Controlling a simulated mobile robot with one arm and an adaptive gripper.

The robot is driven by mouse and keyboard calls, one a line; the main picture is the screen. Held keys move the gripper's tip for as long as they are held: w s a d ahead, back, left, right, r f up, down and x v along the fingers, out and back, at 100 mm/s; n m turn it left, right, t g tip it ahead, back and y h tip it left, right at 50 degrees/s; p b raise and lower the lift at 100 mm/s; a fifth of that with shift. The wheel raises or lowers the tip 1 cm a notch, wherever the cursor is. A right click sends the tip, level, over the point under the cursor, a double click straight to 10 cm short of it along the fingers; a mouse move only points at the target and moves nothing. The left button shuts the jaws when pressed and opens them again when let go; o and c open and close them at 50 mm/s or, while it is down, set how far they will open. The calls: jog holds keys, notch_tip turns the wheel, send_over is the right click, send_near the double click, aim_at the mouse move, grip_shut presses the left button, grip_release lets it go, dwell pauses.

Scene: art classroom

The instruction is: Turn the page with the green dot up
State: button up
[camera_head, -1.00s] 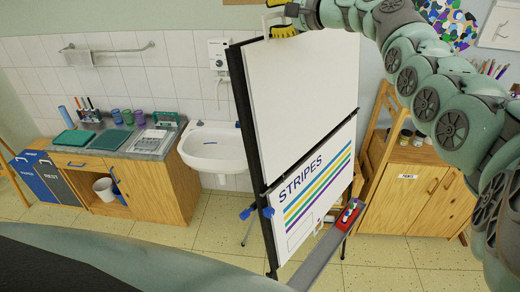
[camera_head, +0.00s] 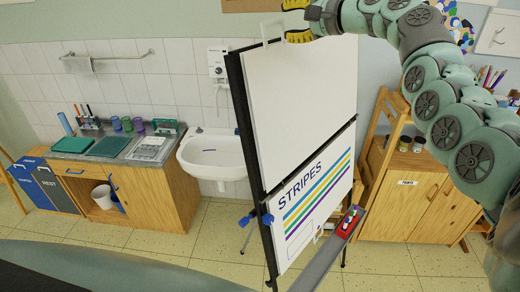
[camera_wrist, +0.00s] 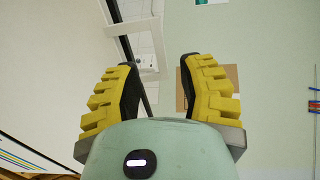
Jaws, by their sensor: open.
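The flip chart stands in the middle of the head view. Its lower page (camera_head: 318,185) reads STRIPES and carries slanted coloured stripes. Its upper panel (camera_head: 305,105) is blank white. A thin white loop-shaped handle (camera_head: 271,29) rises at the chart's top left; a white frame-like piece (camera_wrist: 141,45) shows beyond the fingers in the wrist view. My gripper (camera_head: 294,20) is at the chart's top edge, just right of the loop. Its yellow fingers are wide apart with nothing gripped between them, as the wrist view also shows (camera_wrist: 157,90). No green dot is visible in these views.
A ledge (camera_head: 325,258) with a red marker holder (camera_head: 348,221) sticks out below the page. Blue knobs (camera_head: 247,219) sit on the chart's left edge. A sink (camera_head: 212,158) and counter stand left; a wooden cabinet (camera_head: 408,205) stands right. Floor is open in front.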

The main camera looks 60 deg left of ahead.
jog(key=shift+b+v, duration=0.5)
jog(key=shift+v, duration=2.1)
